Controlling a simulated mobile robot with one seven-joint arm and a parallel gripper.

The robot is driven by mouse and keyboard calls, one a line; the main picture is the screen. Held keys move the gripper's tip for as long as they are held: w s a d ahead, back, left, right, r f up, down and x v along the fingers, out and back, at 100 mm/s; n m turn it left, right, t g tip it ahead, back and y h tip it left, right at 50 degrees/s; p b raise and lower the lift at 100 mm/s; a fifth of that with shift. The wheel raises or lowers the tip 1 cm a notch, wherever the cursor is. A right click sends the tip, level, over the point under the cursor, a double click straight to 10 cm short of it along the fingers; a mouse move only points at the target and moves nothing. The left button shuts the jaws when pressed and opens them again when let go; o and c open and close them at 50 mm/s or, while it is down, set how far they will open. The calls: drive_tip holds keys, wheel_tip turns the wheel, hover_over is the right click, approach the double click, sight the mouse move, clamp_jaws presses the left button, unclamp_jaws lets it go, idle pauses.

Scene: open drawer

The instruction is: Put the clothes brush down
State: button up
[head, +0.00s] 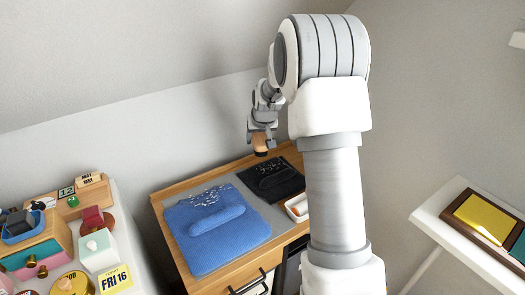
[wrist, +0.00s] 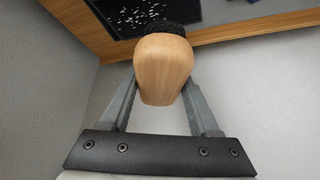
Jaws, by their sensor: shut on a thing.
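The clothes brush (wrist: 162,66) has a light wooden back and dark bristles. My gripper (wrist: 162,92) is shut on it, one finger on each side of the wood. In the head view the brush (head: 260,142) hangs below my gripper (head: 262,132), above the far part of a wooden-edged surface (head: 165,193) with a grey mat (head: 262,232). A gap seems to show between brush and surface, but its height is hard to tell. In the wrist view the bristles are mostly hidden behind the wooden back.
A folded blue garment (head: 213,252) with pale specks lies on the mat. A black folded cloth (head: 288,185), also specked, lies at its far right. A white tray (head: 291,212) is at the right edge, partly hidden by my arm. A cluttered white cabinet (head: 135,245) stands left.

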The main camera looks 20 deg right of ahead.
drive_tip(key=s+d+f, duration=0.3)
drive_tip(key=s+d, duration=2)
drive_tip(key=d, duration=0.2)
drive_tip(key=w+a+f+b, duration=0.1)
drive_tip(key=w+f, duration=0.1)
drive_tip(key=w, duration=0.1)
drive_tip(key=w+a+f+b, duration=0.2)
drive_tip(key=w, duration=0.2)
drive_tip(key=w+a+f+b, duration=0.1)
drive_tip(key=w+f, duration=0.1)
drive_tip(key=w, duration=0.1)
drive_tip(key=shift+w+a+f+b, duration=0.25)
drive_tip(key=shift+w+f+b, duration=0.05)
drive_tip(key=shift+w+b, duration=0.1)
drive_tip(key=shift+f+b, duration=0.8)
drive_tip(key=shift+f, duration=1.2)
drive_tip(key=shift+f, duration=0.1)
drive_tip(key=o, duration=1.2)
